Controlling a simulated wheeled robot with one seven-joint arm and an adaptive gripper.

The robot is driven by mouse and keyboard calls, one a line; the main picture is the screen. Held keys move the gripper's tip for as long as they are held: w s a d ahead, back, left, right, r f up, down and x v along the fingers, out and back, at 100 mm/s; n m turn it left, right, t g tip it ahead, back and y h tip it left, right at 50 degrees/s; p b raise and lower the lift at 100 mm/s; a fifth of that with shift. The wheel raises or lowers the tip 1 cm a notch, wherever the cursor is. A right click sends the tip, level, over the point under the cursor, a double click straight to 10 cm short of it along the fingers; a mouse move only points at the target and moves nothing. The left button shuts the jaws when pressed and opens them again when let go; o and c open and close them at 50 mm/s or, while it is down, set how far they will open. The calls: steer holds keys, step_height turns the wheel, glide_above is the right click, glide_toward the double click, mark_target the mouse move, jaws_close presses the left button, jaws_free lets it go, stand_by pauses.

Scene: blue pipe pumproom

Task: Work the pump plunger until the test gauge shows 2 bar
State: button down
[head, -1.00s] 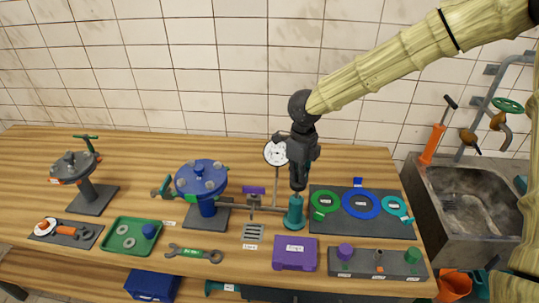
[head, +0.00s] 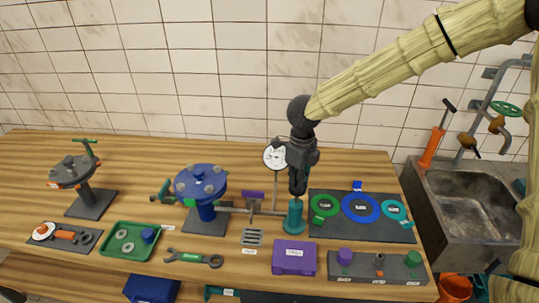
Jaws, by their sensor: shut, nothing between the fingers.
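The teal pump (head: 294,220) stands upright on the bench, its upper part hidden by my gripper. My gripper (head: 297,192) points straight down directly over the pump's top, shut with nothing between the fingers. Whether the fingertips touch the plunger I cannot tell. The test gauge (head: 275,157), a round white dial on a thin stem, stands just behind and left of my gripper. Its right edge is partly covered by my gripper, and its reading is too small to make out. A grey pipe runs from the pump to the blue flanged stand (head: 202,183).
A purple box (head: 294,257) and a grey block with knobs (head: 377,266) lie in front. A dark mat (head: 335,233) with coloured rings is to the right. A green tray (head: 115,250), a wrench (head: 194,258) and a grey flanged stand (head: 92,205) are left. A sink (head: 465,215) stands far right.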

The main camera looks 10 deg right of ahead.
steer(key=shift+f, duration=1.25)
stand_by(1.4)
steer(key=shift+r, duration=0.15)
stand_by(0.7)
step_height(320, 180, up, 8)
steer(key=p, duration=0.7)
stand_by(0.8)
